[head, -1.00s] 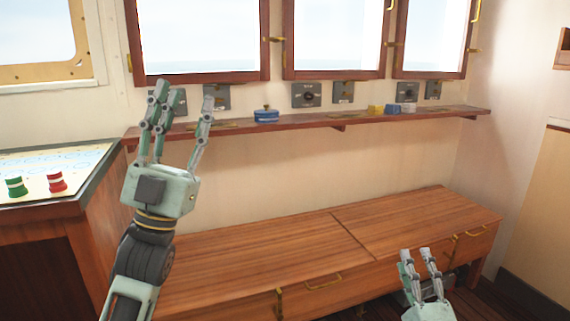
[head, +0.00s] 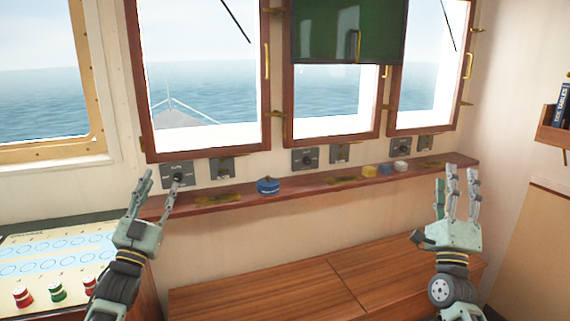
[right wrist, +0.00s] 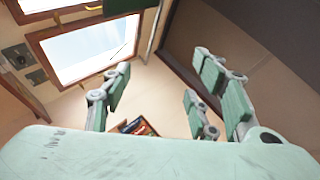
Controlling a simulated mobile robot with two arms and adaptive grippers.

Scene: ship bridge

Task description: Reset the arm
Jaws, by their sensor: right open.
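My left gripper (head: 154,190) is in the head view at the left, over the left end of the wooden shelf. Its fingers are spread apart with nothing seen between them. One fingertip overlaps a grey wall panel with a dark knob (head: 178,177); I cannot tell if it touches. My right gripper (head: 457,185) is raised above the right part of the wooden bench, fingers upward, open and empty. The right wrist view also shows its spread fingers (right wrist: 165,100), with nothing between them close by.
The narrow shelf (head: 320,187) runs under the windows and carries a blue round thing (head: 268,186), a yellow block (head: 370,171) and other small items. The bench (head: 280,284) below has a clear top. A chart desk (head: 60,255) with red and green pieces stands at the left.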

